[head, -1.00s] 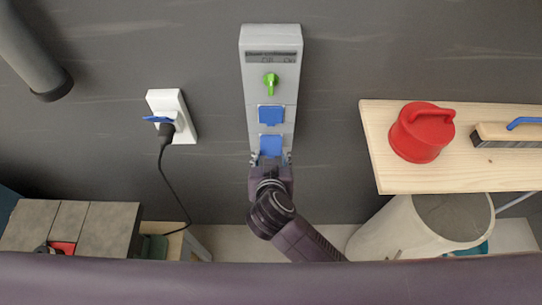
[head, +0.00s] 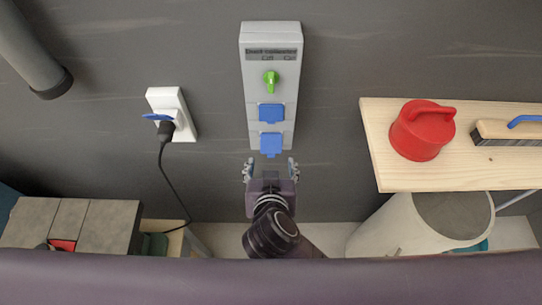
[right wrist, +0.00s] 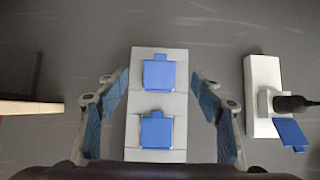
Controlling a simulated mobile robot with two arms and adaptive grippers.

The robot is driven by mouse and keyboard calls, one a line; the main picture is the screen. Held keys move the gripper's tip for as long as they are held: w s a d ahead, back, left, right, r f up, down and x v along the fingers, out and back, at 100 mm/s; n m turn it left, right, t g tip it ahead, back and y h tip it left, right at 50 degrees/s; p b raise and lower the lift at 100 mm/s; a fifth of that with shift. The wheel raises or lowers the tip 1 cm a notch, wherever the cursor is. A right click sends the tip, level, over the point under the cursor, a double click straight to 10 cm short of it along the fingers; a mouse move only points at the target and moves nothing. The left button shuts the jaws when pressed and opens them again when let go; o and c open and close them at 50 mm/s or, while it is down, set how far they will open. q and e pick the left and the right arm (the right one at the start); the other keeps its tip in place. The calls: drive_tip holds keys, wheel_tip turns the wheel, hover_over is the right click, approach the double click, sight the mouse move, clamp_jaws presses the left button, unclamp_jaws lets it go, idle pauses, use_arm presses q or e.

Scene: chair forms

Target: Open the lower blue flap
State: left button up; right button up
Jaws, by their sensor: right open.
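The lower blue flap (head: 271,143) is at the bottom end of a grey wall box (head: 270,95) and lies over its socket, looking shut. The upper blue flap (head: 271,113) sits just above it and looks shut too. The right wrist view is turned over, so the lower flap (right wrist: 158,75) shows at the top and the upper flap (right wrist: 156,132) below it. My right gripper (head: 271,166) is open and empty just below the box, its fingers spread wider than the box and apart from the flap. My left gripper is not in view.
A green knob (head: 270,82) is higher on the box. A white socket (head: 172,113) with a blue flap and black plug is to the left. A wooden shelf (head: 380,170) with a red container (head: 422,130) is to the right. The wall beside the box is clear.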

drive_tip(key=v, duration=0.5)
drive_tip(key=shift+s, duration=0.15)
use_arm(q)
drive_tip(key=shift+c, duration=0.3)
